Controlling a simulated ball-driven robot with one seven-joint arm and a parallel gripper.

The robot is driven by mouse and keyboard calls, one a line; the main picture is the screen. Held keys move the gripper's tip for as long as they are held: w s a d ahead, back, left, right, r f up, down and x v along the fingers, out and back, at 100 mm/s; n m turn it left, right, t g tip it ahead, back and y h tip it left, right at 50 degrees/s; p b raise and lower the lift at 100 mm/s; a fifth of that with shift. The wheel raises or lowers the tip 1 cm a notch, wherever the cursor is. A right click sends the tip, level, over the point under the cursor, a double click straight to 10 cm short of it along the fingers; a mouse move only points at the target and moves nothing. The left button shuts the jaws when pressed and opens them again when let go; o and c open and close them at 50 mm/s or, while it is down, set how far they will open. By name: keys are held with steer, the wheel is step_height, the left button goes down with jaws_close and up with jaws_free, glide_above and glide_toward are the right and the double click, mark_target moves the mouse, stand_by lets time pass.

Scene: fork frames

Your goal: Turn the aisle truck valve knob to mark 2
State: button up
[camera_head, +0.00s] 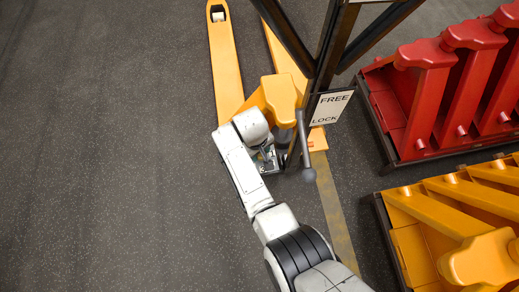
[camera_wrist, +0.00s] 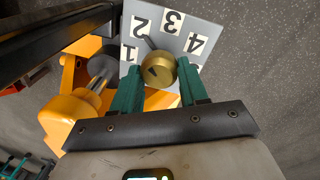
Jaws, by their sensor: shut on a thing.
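The brass valve knob (camera_wrist: 158,66) sits in front of a light grey dial plate (camera_wrist: 180,42) in the wrist view. The plate carries black numbers on white labels, seen upside down; 2, 3 and 4 are clear, and 1 and another label are partly covered. A thin dark pointer (camera_wrist: 148,42) runs from the knob up and left, towards the 2 label (camera_wrist: 140,26). My gripper (camera_wrist: 158,74) is shut on the knob, one green finger on each side. In the head view my gripper (camera_head: 268,158) is at the yellow aisle truck (camera_head: 226,70); the knob cannot be made out there.
A dark post with a FREE/LOCK sign (camera_head: 330,107) and a grey lever (camera_head: 303,140) stands just right of my gripper. Red trucks (camera_head: 425,90) and yellow trucks (camera_head: 440,215) stand in racks at the right. The floor at the left is clear.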

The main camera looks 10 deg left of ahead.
steer(key=o, duration=1.1)
steer(key=shift+c, duration=0.2)
steer(key=shift+r, duration=0.1)
step_height(320, 180, up, 10)
steer(key=p, duration=0.4)
steer(key=shift+s+a+r, duration=0.25)
steer(key=shift+s+a, duration=0.15)
steer(key=shift+a, duration=0.05)
